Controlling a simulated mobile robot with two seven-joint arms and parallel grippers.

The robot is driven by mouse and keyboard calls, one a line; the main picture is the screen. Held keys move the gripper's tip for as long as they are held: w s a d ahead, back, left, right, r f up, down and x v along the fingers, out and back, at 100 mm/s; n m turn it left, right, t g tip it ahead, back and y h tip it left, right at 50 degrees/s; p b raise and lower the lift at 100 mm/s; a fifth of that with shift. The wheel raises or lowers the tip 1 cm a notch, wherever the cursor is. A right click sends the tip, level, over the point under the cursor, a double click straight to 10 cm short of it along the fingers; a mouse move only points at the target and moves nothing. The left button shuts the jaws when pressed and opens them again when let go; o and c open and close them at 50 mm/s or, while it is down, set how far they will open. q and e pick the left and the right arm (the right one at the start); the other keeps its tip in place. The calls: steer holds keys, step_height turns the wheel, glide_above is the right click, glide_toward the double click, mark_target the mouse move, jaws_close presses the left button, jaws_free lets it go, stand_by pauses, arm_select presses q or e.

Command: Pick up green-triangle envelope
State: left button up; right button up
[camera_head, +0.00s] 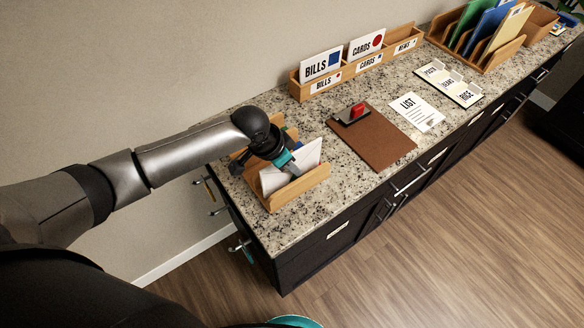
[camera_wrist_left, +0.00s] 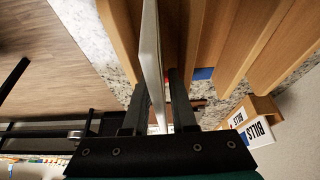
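A wooden letter sorter (camera_head: 302,189) stands at the near left end of the counter. White envelopes (camera_head: 308,155) stand in its front slot, with blank faces showing. No green triangle is visible on them. My left gripper (camera_head: 291,166) reaches down at the sorter. In the left wrist view its two fingers (camera_wrist_left: 160,100) are apart, one on each side of a thin white envelope (camera_wrist_left: 151,45) seen edge-on. A gap shows between the envelope and the right finger. Blue and green pieces in the rear slots are mostly hidden by my gripper. My right gripper is not in view.
A brown clipboard (camera_head: 374,140) lies right of the sorter, beside a LIST sheet (camera_head: 416,112). A wooden rack with BILLS, CARDS and NEWS labels (camera_head: 350,75) stands against the wall. A folder rack (camera_head: 497,58) stands farther right. Granite counter (camera_head: 330,215) is bare along the front.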

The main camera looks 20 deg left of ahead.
arm_select(q)
steer(key=shift+f, duration=0.2)
steer(key=shift+c, duration=0.2)
jaws_close()
